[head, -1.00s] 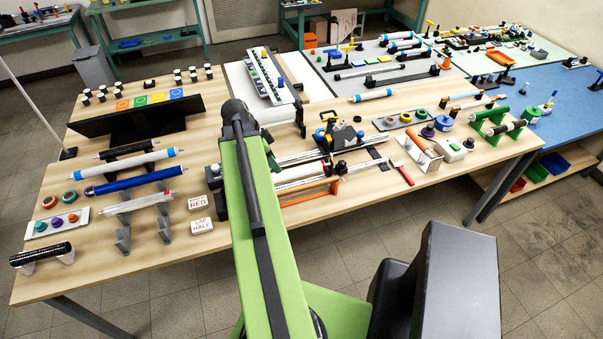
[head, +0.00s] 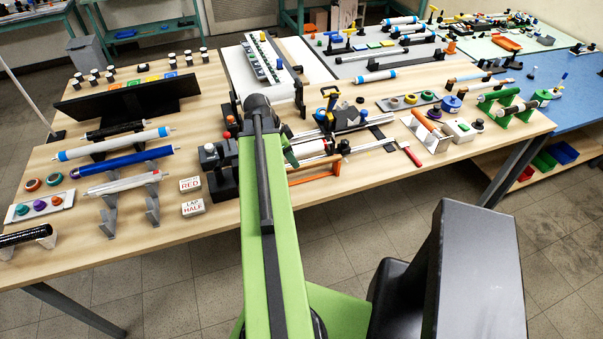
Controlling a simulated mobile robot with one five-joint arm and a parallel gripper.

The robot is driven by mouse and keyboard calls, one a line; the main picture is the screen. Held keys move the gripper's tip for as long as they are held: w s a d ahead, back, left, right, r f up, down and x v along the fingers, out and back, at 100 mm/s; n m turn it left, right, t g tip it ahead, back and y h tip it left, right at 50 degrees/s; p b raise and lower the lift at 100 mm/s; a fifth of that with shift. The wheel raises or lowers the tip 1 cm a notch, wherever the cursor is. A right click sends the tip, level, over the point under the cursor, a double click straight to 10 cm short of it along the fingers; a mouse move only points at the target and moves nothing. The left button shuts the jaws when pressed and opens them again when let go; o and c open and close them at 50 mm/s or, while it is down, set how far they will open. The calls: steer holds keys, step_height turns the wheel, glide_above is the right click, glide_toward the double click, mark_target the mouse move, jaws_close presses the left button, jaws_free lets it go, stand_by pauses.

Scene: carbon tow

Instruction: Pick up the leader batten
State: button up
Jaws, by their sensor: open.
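I cannot tell for sure which piece is the leader batten. Long slim candidates include an orange bar (head: 314,172) at the front middle of the table, partly behind my arm, and a small red-handled tool (head: 410,153) to its right. My green arm reaches up the middle of the head view over the table's front edge. Its far end is a dark joint near the table's middle. My gripper is hidden beyond or below the arm, so its jaws do not show. The table just behind the arm is hidden too.
A winding device (head: 340,115) with rails stands just right of my arm. Blue-ended white and dark blue rollers (head: 122,160) rest on grey stands at left. Two cards (head: 190,184) read RED and LAP HALF. A blue table (head: 570,95) adjoins at right. Bare wood (head: 200,125) lies left of my arm.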

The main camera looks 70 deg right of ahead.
mark_target(301, 168)
steer(key=b+x, duration=0.4)
steer(key=x, duration=0.1)
steer(key=shift+s+d+b, duration=0.2)
steer(key=shift+s+b, duration=0.1)
steer(key=shift+b, duration=0.05)
steer(key=shift+r, duration=0.2)
steer(key=shift+c, duration=0.4)
jaws_close()
